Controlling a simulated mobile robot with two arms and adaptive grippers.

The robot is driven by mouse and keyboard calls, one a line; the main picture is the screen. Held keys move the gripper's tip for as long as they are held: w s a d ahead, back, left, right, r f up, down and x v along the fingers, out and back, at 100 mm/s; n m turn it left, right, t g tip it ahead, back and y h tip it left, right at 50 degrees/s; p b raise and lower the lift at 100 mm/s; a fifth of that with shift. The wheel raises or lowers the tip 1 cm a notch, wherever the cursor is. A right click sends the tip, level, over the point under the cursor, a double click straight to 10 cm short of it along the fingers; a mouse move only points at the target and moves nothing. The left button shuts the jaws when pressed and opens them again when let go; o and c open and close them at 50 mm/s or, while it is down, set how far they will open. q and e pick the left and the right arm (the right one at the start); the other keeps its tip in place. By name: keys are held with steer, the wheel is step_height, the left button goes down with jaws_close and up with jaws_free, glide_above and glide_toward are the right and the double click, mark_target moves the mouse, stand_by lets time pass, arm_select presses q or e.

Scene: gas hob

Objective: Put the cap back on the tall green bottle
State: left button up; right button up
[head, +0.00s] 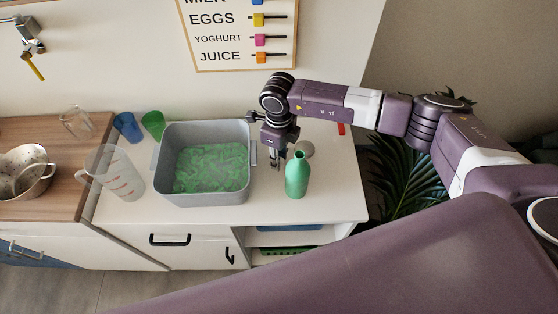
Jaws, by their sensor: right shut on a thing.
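The tall green bottle (297,176) stands upright on the white counter, right of the grey tub. My right gripper (276,160) points down just left of and behind the bottle's neck, near the tub's right side. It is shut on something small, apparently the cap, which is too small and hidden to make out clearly. In this view the gripper looks beside the bottle; I cannot tell whether they touch. My left gripper is not in view.
The grey tub (205,199) holds green pieces. A pale round thing (306,148) shows behind the bottle. A clear jug (122,180), a blue cup (127,125) and a green cup (153,123) stand left. The counter right of the bottle is clear.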

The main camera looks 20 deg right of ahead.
arm_select(q)
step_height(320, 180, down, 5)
steer(key=b, duration=0.4)
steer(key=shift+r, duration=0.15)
arm_select(e)
step_height(320, 180, up, 18)
steer(key=shift+r, duration=0.2)
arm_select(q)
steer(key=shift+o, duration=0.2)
